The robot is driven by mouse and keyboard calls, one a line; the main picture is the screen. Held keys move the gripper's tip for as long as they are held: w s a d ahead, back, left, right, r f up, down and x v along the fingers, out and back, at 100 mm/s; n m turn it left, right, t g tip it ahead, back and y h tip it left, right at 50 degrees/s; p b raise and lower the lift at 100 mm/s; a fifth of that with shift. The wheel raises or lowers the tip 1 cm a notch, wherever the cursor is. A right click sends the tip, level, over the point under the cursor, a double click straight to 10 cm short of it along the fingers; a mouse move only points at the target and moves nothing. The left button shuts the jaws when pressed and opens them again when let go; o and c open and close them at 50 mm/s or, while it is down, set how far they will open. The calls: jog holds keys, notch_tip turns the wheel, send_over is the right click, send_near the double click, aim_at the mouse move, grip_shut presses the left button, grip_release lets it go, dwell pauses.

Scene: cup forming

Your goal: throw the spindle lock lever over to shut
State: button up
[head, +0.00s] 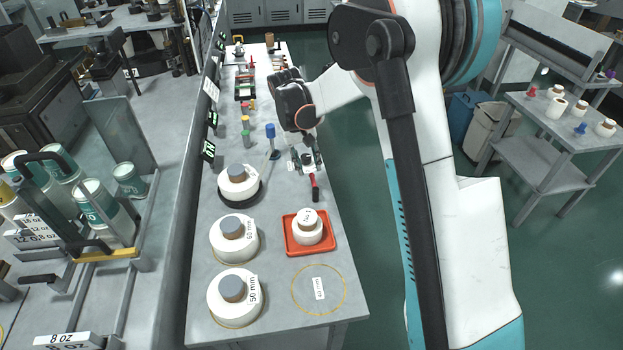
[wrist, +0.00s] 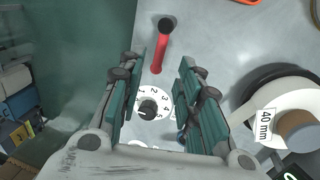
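The spindle lock lever, a red bar with a black end, shows in the head view (head: 315,182) on the bench near its right edge. In the wrist view the lever (wrist: 161,50) extends up the picture, its lower end near the level of my fingertips. My gripper (head: 307,160) is over the bench at the lever's far end. In the wrist view my gripper (wrist: 157,72) is open, with two green-padded fingers apart and nothing held. A white numbered dial (wrist: 153,103) with a black knob shows between the fingers. I cannot tell whether the fingers touch anything.
A white 40 mm ring piece (wrist: 278,110) sits right of my gripper in the wrist view. A red tray (head: 290,240) holding a white piece stands nearer on the bench. More white ring pieces (head: 234,297) line the left. The bench's right edge drops to green floor (head: 360,170).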

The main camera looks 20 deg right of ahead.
aim_at(313, 180)
jog(key=f, duration=0.3)
jog(key=d+f+b, duration=0.1)
jog(key=f, duration=0.2)
jog(key=shift+d, duration=0.1)
jog(key=shift+s, duration=0.1)
grip_shut()
